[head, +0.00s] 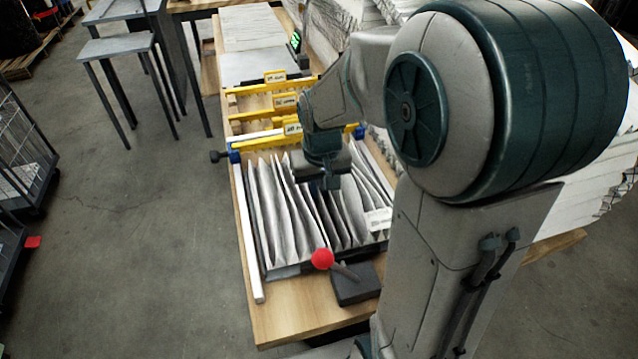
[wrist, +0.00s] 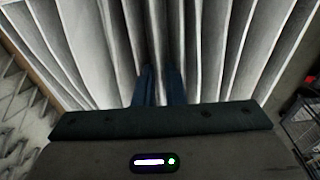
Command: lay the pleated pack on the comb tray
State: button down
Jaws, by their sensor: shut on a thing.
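The pleated pack (head: 280,210), a row of upright whitish folds, stands on the wooden bench in the head view. Its folds fill the upper wrist view (wrist: 215,50). My gripper (head: 328,183) is over the middle of the pack, pointing down. In the wrist view its two dark blue fingers (wrist: 160,85) are close together, shut on a fold of the pack. A dark edge (head: 285,272) shows under the pack's near end; I cannot tell if this is the comb tray.
Yellow toothed bars (head: 270,88) with labels cross the bench behind the pack. A white rail (head: 250,235) runs along its left. A red-knobbed lever (head: 322,259) on a dark block stands at the near end.

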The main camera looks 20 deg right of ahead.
aim_at(319, 190)
jog(key=shift+f, duration=0.55)
jog(key=shift+f+b, duration=0.25)
jog(key=shift+b, duration=0.15)
jog(key=c, duration=1.8)
grip_release()
jog(key=shift+r+p, duration=1.75)
jog(key=shift+r, duration=0.6)
jog(key=shift+o, duration=0.4)
jog(key=o, duration=0.5)
